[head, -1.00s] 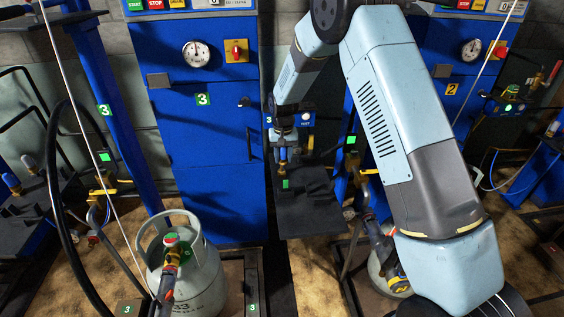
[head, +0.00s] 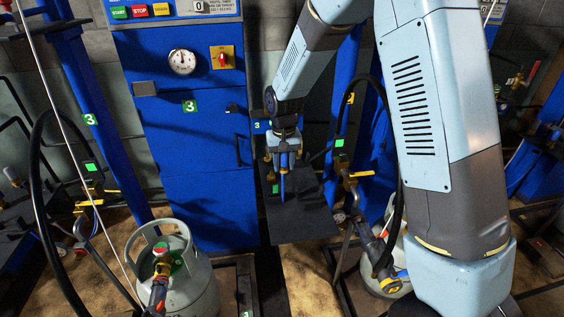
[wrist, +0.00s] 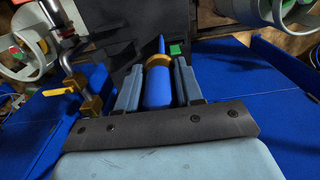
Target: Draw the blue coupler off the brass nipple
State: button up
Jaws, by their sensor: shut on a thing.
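My gripper (head: 284,168) points downward over a dark shelf (head: 303,222) in front of the blue cabinet marked 3. In the wrist view my gripper (wrist: 159,65) is shut, its two grey fingers on either side of the blue coupler (wrist: 158,88). The coupler has a brass-coloured ring and a narrow blue tip beyond it. In the head view the blue coupler (head: 283,186) shows as a thin blue shape hanging below the fingers. I cannot make out the brass nipple for certain. No fitting shows clearly joined to the coupler's tip.
A yellow-handled brass valve (head: 350,180) with a black hose stands right of the shelf; it also shows at the left in the wrist view (wrist: 68,92). A grey gas cylinder (head: 180,270) stands front left. Another cylinder (head: 382,268) is partly behind my arm.

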jog(key=shift+r, duration=0.1)
jog(key=shift+r, duration=2.45)
